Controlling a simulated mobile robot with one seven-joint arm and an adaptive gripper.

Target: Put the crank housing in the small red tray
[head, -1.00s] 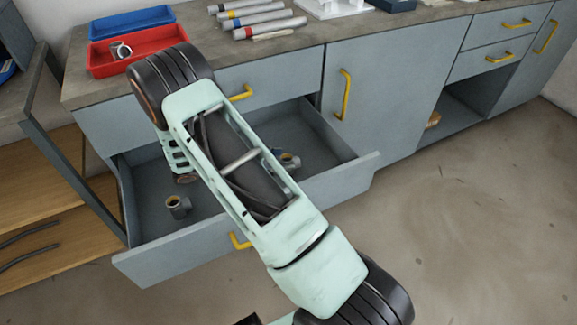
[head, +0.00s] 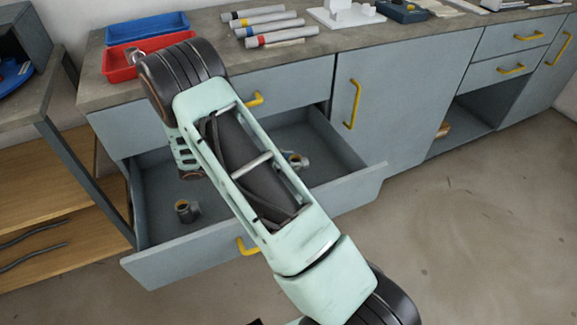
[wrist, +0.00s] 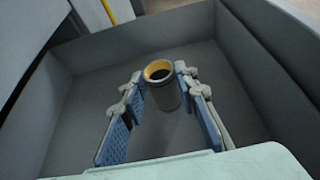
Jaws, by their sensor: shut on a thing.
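A grey cylindrical part with a yellow-lined bore (wrist: 162,88), apparently the crank housing, stands between my blue-padded fingers in the wrist view. My gripper (wrist: 162,90) is shut on it inside the open drawer (wrist: 75,110). In the head view my arm hides most of the gripper, and the held part (head: 297,160) shows just right of the arm. A second grey part with a yellowish opening (head: 184,211) lies in the drawer at the left. The small red tray (head: 117,74) is on the counter, partly behind my arm, with a silvery part (head: 135,56) in it.
A blue tray (head: 147,27) stands behind the red one. Several grey cylinders with coloured bands (head: 270,26) lie on the counter to the right. The drawer front (head: 300,220) sticks out below the counter. A shelf unit (head: 60,150) stands close at the left.

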